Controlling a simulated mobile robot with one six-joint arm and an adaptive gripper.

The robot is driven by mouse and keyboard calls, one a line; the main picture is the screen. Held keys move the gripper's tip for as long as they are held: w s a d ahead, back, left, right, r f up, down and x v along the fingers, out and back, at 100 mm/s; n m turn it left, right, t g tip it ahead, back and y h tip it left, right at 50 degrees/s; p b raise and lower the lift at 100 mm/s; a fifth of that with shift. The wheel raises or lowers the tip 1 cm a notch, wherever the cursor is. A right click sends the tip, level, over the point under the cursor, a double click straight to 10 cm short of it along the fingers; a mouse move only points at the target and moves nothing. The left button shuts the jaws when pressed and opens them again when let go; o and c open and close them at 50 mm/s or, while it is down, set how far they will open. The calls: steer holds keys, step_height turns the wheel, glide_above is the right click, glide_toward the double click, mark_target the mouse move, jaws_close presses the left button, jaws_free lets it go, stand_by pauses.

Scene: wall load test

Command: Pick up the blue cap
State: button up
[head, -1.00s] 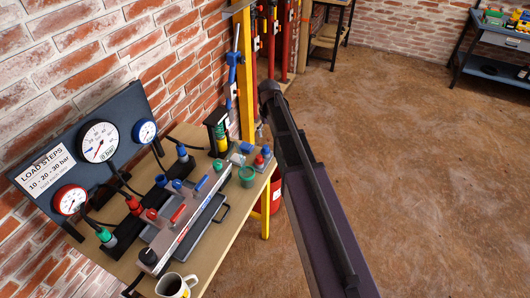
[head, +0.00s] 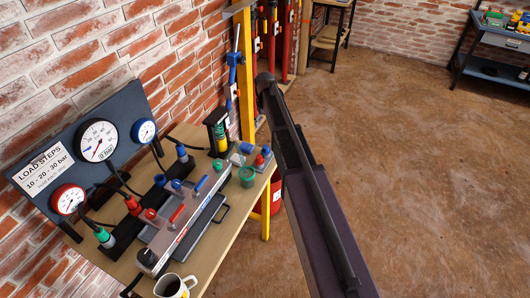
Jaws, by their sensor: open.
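A small blue cap (head: 266,150) is at the far right end of the wooden bench, beside a red cap (head: 259,160) on a small grey holder. Another small blue piece (head: 246,147) sits just to their left, and its exact shape is too small to tell. My arm rises from the bottom of the head view, to the right of the bench. My gripper does not show in this view, so its place relative to the blue cap cannot be seen.
A grey manifold (head: 185,225) with red and blue levers stands on the bench (head: 222,243). A mug (head: 174,287) is at the near end. A gauge panel (head: 45,150) leans by the brick wall. Open floor lies right.

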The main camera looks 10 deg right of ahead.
mark_target(266, 146)
steer(key=shift+f+b, duration=3.65)
steer(key=shift+f, duration=0.25)
steer(key=shift+f, duration=0.1)
steer(key=f+b, duration=0.3)
steer(key=shift+s+d+f, duration=0.1)
steer(key=shift+s, duration=0.3)
steer(key=shift+f+b, duration=0.95)
steer(key=shift+b, duration=0.2)
steer(key=c, duration=1)
